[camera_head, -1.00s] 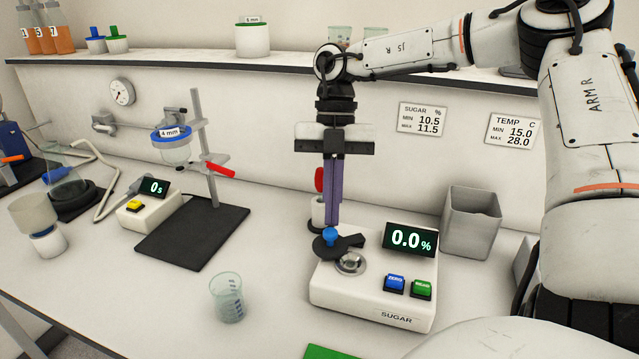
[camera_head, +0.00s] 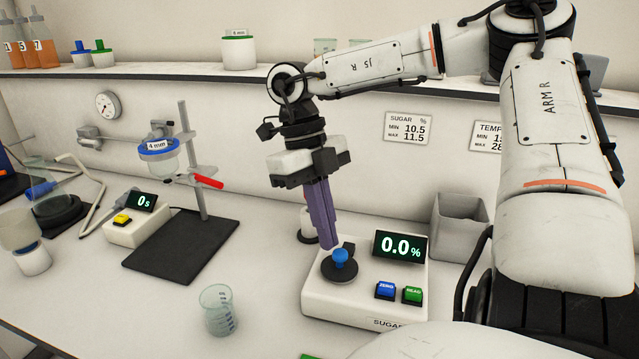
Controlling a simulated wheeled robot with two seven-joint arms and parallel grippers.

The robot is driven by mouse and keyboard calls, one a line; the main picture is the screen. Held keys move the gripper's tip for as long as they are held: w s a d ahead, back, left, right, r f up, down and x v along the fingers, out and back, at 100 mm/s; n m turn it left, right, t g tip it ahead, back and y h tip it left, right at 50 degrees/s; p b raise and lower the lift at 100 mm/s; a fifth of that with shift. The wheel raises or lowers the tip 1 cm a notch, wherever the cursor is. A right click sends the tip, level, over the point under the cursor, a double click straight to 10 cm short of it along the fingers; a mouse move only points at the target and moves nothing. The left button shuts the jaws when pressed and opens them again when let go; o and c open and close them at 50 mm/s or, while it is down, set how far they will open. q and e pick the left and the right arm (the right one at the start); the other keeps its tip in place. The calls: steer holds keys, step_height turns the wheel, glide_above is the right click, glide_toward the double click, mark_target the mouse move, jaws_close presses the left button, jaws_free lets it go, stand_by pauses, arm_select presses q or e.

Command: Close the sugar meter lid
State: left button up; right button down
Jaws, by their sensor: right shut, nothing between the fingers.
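The sugar meter (camera_head: 345,302) is a white box on the bench with a screen (camera_head: 400,247) reading 0.0%, a blue ZERO button and a green READ button. Its dark round lid (camera_head: 339,268) with a blue knob (camera_head: 340,256) lies flat over the place of the sample well, which is hidden under it. My right gripper (camera_head: 329,246) is shut and empty. Its purple fingers point down and tilt, with the tips just behind and left of the blue knob; I cannot tell whether they touch it. My left gripper is not in view.
A glass beaker (camera_head: 219,311) stands left of the meter. A grey open bin (camera_head: 460,228) stands behind it on the right. A stand with a dark base (camera_head: 180,246) and a timer box (camera_head: 134,232) are further left. A shelf runs along the wall.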

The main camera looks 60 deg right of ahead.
steer(key=shift+s+n, duration=0.15)
steer(key=shift+n, duration=0.35)
